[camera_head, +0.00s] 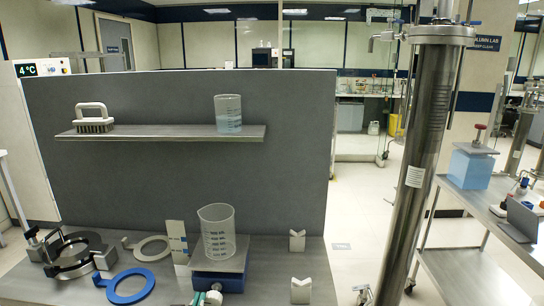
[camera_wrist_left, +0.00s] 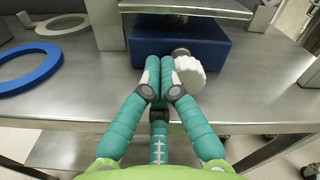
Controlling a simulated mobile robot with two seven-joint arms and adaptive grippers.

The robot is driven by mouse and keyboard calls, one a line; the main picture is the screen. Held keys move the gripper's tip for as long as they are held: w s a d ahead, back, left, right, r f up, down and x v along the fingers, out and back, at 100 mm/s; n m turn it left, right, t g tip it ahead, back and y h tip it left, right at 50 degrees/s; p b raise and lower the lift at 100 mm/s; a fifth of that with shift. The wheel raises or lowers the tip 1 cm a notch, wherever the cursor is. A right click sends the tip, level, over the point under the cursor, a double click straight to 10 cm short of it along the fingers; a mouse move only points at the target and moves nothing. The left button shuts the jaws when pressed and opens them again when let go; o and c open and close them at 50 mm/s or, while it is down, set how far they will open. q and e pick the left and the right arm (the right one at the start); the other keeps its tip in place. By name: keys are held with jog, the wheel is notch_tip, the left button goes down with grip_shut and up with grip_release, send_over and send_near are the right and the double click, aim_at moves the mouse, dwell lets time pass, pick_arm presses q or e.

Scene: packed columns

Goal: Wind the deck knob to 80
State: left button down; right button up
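The lab jack (camera_head: 217,280) has a blue body and a flat metal deck (camera_head: 232,263); a clear graduated beaker (camera_head: 217,232) stands on the deck. The blue body (camera_wrist_left: 215,48) also shows in the left wrist view. The white ridged deck knob (camera_wrist_left: 188,75) is on its front face, and the knob also shows at the bottom of the head view (camera_head: 213,297). A pale upright scale card (camera_head: 178,243) with blue marks stands left of the jack; its numbers are too small to read. My left gripper (camera_wrist_left: 167,68) has its teal fingers together, just left of the knob and partly overlapping it. My right gripper is not in view.
A blue ring (camera_head: 131,286), a grey ring (camera_head: 152,248) and a clamp collar (camera_head: 72,255) lie to the left. A shelf (camera_head: 160,133) holds a brush and a beaker. A tall steel column (camera_head: 422,150) stands right of the bench.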

pick_arm(q)
jog(key=shift+d+f, duration=0.2)
jog(key=shift+d, duration=0.05)
dwell(0.3)
jog(key=shift+s+d+r, duration=0.1)
jog(key=shift+d+r, duration=0.05)
jog(key=shift+d, duration=0.05)
